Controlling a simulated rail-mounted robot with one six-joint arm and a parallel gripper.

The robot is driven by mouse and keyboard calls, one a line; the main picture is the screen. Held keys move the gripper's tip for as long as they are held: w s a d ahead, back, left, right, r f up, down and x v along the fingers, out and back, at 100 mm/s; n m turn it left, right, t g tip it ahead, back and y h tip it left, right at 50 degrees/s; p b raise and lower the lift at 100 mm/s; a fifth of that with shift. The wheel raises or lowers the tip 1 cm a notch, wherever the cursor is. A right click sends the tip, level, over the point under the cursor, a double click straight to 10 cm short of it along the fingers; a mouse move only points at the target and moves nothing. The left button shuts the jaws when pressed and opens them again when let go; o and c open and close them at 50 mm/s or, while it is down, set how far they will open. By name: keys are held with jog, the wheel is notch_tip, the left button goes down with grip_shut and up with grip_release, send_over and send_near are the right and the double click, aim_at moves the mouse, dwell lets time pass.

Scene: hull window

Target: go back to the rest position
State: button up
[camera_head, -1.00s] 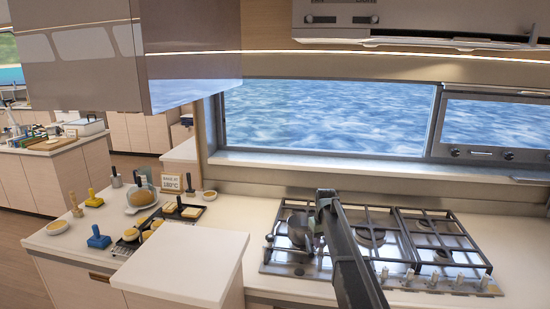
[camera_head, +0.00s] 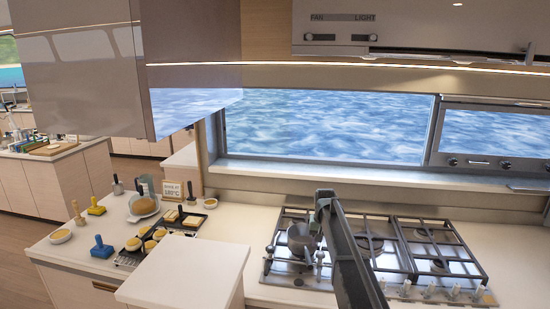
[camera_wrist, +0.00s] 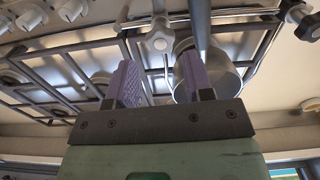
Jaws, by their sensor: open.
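My gripper (camera_wrist: 156,78) shows in the wrist view with its two purple-padded fingers spread apart and nothing between the pads. The gas hob (camera_head: 375,250) with its dark grates lies under my arm; it also fills much of the wrist view. A round metal pot (camera_head: 301,237) stands at the hob's left side. In the wrist view the pot (camera_wrist: 222,76) shows behind and beside the right finger; I cannot tell whether they touch. In the head view my dark arm reaches up over the hob, and the fingers are hard to make out.
A raised white counter block (camera_head: 188,268) stands left of the hob. A cabinet (camera_head: 75,70) and hood (camera_head: 400,30) hang overhead.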

notch_tip(320, 180, up, 2)
jog(key=shift+p, duration=0.5)
jog(key=shift+f, duration=0.1)
jog(key=s+f+b, duration=0.3)
jog(key=s, duration=1.6)
jog(key=s+f+n+b, duration=0.1)
jog(key=s+f+b, duration=0.3)
jog(key=s, duration=1.6)
jog(key=shift+s, duration=0.15)
jog(key=shift+d, duration=0.1)
